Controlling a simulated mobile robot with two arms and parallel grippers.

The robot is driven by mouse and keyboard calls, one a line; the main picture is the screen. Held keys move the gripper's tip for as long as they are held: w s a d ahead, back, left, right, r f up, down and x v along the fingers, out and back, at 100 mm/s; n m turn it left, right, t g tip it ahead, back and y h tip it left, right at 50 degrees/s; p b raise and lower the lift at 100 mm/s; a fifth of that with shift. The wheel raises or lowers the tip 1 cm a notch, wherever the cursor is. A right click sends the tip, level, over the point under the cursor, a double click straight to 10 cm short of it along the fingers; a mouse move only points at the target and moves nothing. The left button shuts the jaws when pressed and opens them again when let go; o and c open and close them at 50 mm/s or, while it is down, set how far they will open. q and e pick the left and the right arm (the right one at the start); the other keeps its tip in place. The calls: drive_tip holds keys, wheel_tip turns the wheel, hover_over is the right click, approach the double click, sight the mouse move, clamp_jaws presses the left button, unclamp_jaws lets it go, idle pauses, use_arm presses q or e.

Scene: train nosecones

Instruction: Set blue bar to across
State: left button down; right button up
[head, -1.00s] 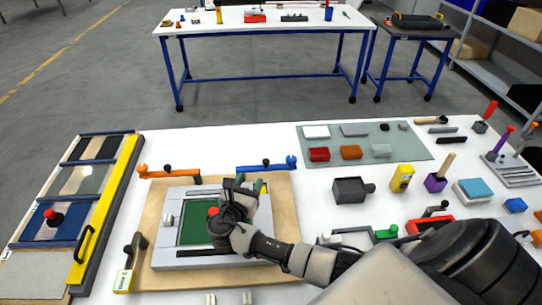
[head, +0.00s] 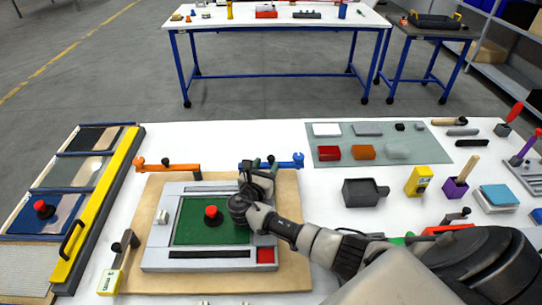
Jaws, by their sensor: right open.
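The blue bar (head: 286,163) lies left to right at the back right edge of the wooden board (head: 153,205), with its thicker round end at the right. My right gripper (head: 258,170) is open at the left part of the bar and hides some of it. I cannot tell whether the fingers touch the bar or are around it. The orange bar (head: 180,168) lies at the back left of the board. A grey frame (head: 165,225) with a green panel (head: 190,215) and a red knob (head: 211,213) sits on the board. My left gripper is out of view.
A yellow rail (head: 102,210) with a black handle borders trays at the left. A lever (head: 125,243) stands at the board's left edge. A grey mat (head: 330,155) with blocks and a dark box (head: 362,192) lie to the right.

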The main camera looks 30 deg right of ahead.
sight(270, 159)
drive_tip(key=x, duration=0.5)
drive_tip(key=shift+c, duration=0.2)
drive_tip(key=shift+a+f, duration=0.1)
clamp_jaws()
